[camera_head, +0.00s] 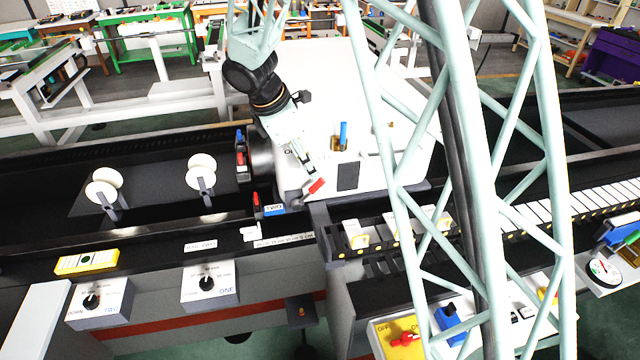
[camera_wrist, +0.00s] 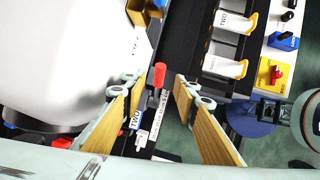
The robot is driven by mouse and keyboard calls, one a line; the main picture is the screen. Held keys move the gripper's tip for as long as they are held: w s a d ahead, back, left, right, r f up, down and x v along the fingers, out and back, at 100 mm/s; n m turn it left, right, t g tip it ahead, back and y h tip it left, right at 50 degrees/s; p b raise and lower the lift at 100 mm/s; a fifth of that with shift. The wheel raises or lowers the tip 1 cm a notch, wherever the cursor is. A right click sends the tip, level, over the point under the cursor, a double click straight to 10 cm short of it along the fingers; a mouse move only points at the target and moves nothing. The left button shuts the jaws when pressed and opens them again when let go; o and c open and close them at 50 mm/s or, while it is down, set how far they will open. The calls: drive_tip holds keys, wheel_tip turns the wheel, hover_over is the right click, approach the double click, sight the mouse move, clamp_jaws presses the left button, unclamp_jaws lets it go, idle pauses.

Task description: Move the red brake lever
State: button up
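The brake lever shows as a red cylindrical handle (camera_wrist: 159,75) in the wrist view, between my fingertips, with a gap on each side. In the head view the red handle (camera_head: 317,186) is at the lower front corner of the white machine. My gripper (camera_wrist: 160,86) is open and empty, its two wood-coloured fingers spread around the handle without visible contact. In the head view my arm reaches down from above to just over the handle. The lower part of the lever is hidden or too small to make out.
The white machine (camera_head: 370,95) stands beside the handle, with a blue-tipped lever (camera_head: 343,134) on it. Another red lever (camera_head: 256,199) stands left of a blue TWO label (camera_head: 274,209). A row of white pieces (camera_head: 395,225) lies right. Control boxes (camera_head: 210,286) line the front.

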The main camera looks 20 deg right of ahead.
sight(320, 183)
drive_tip(key=shift+x, duration=5.35)
drive_tip(key=shift+c, duration=0.6)
clamp_jaws()
